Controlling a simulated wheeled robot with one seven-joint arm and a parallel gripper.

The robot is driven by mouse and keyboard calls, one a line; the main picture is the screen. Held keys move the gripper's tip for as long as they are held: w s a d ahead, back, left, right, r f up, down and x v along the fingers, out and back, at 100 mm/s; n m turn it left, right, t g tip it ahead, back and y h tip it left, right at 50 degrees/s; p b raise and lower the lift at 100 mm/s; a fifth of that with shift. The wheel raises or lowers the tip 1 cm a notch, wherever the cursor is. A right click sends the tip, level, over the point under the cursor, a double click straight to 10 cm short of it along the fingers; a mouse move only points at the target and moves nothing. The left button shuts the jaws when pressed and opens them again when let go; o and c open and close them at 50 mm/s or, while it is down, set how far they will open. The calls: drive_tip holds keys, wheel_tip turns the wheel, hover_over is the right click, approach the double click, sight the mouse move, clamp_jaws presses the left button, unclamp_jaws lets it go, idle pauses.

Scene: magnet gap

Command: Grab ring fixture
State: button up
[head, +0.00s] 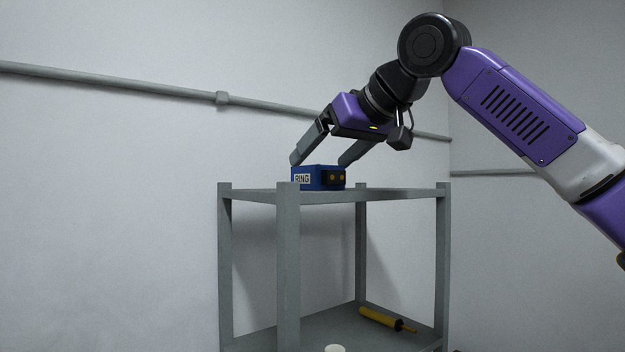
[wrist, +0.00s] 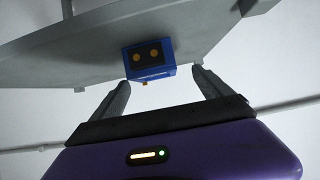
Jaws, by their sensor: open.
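The ring fixture (head: 317,177) is a small blue box with a white "RING" label and two orange round spots on a dark face. It stands on the top shelf of a grey rack in the head view. In the wrist view the blue box (wrist: 149,60) shows beyond the fingertips, between their lines. My gripper (head: 320,161) is open, with one finger at the box's left and the other above its right end. In the wrist view my gripper (wrist: 162,77) has its fingers spread wide with nothing between them. I cannot tell whether a finger touches the box.
The grey rack (head: 288,240) has corner posts rising slightly above its top shelf. A yellow tool (head: 382,319) and a pale round object (head: 335,348) are on the lower shelf. A grey pipe (head: 120,84) runs along the wall behind. The top shelf's right part looks clear.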

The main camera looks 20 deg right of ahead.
drive_tip(key=p+x, duration=0.1)
drive_tip(key=x, duration=0.1)
drive_tip(key=p+x, duration=0.1)
drive_tip(key=x, duration=0.2)
drive_tip(key=p+x, duration=0.1)
drive_tip(key=x, duration=0.1)
drive_tip(key=shift+w+d, duration=0.3)
drive_tip(key=shift+c, duration=0.4)
drive_tip(key=c, duration=1.8)
clamp_jaws()
drive_tip(key=shift+r, duration=0.2)
